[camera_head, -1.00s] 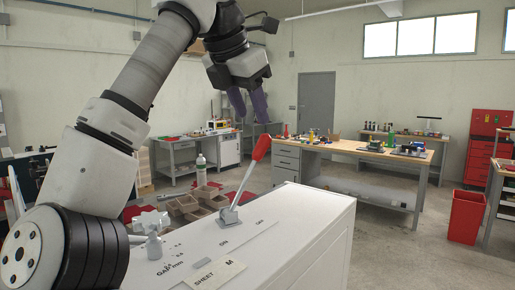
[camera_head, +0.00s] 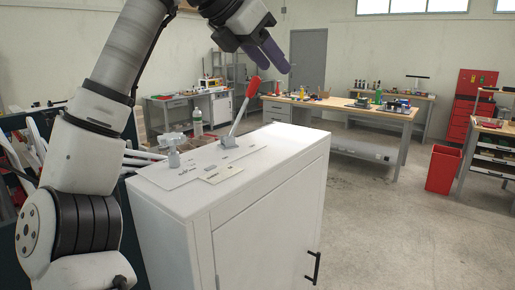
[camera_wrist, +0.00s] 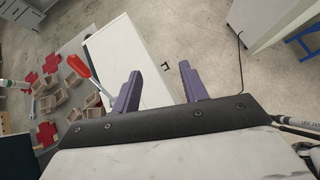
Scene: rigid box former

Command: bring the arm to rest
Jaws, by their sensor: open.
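My gripper (camera_head: 278,55) hangs in the air above and to the right of the red-handled lever in the head view, with its purple fingers apart and nothing between them. In the wrist view my gripper (camera_wrist: 160,85) also shows its two purple fingers spread and empty. The lever (camera_head: 244,105) stands tilted on top of the white cabinet (camera_head: 270,195), its red grip leaning up and right. It also shows in the wrist view as a red grip (camera_wrist: 79,66), left of the fingers and apart from them.
A small grey knob-like fixture (camera_head: 173,150) stands on the cabinet's left. A workbench (camera_head: 350,110) with tools, a red bin (camera_head: 443,170) and a red tool cabinet (camera_head: 470,105) stand behind. In the wrist view several brown bins (camera_wrist: 75,87) lie left of the cabinet.

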